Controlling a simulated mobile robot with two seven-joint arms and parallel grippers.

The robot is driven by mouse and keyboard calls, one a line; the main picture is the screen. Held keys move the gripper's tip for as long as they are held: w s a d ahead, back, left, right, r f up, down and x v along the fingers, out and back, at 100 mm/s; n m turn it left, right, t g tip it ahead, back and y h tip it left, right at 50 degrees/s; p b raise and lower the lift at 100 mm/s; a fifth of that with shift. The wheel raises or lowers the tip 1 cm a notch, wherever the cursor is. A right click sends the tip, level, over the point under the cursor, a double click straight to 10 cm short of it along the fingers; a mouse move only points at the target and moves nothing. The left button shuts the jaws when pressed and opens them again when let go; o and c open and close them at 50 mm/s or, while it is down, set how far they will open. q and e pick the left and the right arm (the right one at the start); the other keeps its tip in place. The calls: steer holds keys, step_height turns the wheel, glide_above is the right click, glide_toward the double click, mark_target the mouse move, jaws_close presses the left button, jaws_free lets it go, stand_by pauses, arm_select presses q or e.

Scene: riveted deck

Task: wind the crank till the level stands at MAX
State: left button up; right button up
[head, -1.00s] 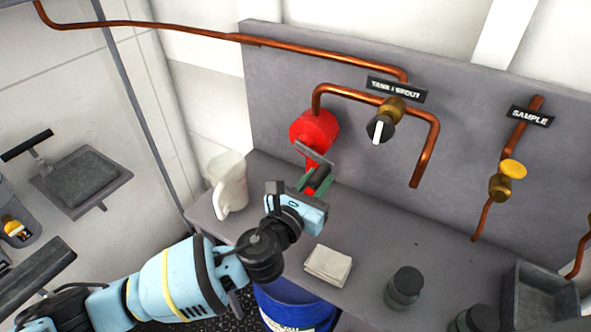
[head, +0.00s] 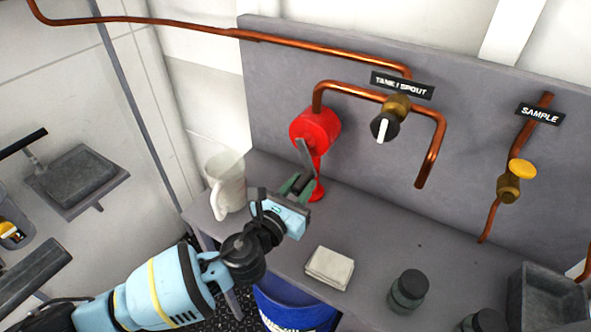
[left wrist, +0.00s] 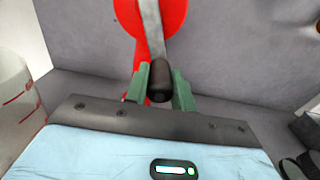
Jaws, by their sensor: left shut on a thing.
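A red crank pump (head: 313,130) stands at the back of the grey bench, with a grey metal crank arm (head: 305,154) on its front. In the left wrist view the arm (left wrist: 152,35) runs down to a black crank handle (left wrist: 160,82). My left gripper (head: 299,184) is shut on this handle, its green fingers on either side. A translucent jug (head: 228,188) stands on the bench left of the gripper. Red graduation marks show on the jug in the left wrist view (left wrist: 14,105); I cannot make out a liquid level or a MAX mark. My right gripper is out of view.
A black-knobbed valve (head: 385,126) labelled TANK / SPOUT and a yellow-knobbed SAMPLE valve (head: 515,180) sit on copper pipes. A folded cloth (head: 329,267) and a dark jar (head: 407,291) are on the bench. A blue drum (head: 292,306) stands below its front edge.

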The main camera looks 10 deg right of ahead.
arm_select(q)
steer(key=w+a, duration=0.2)
steer(key=a, duration=0.1)
steer(key=shift+w+a+r, duration=0.15)
steer(key=shift+w+a, duration=0.1)
steer(key=shift+w, duration=0.1)
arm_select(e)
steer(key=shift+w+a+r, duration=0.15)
arm_select(q)
steer(key=shift+s+f, duration=0.1)
steer(key=shift+f, duration=0.15)
stand_by(0.9)
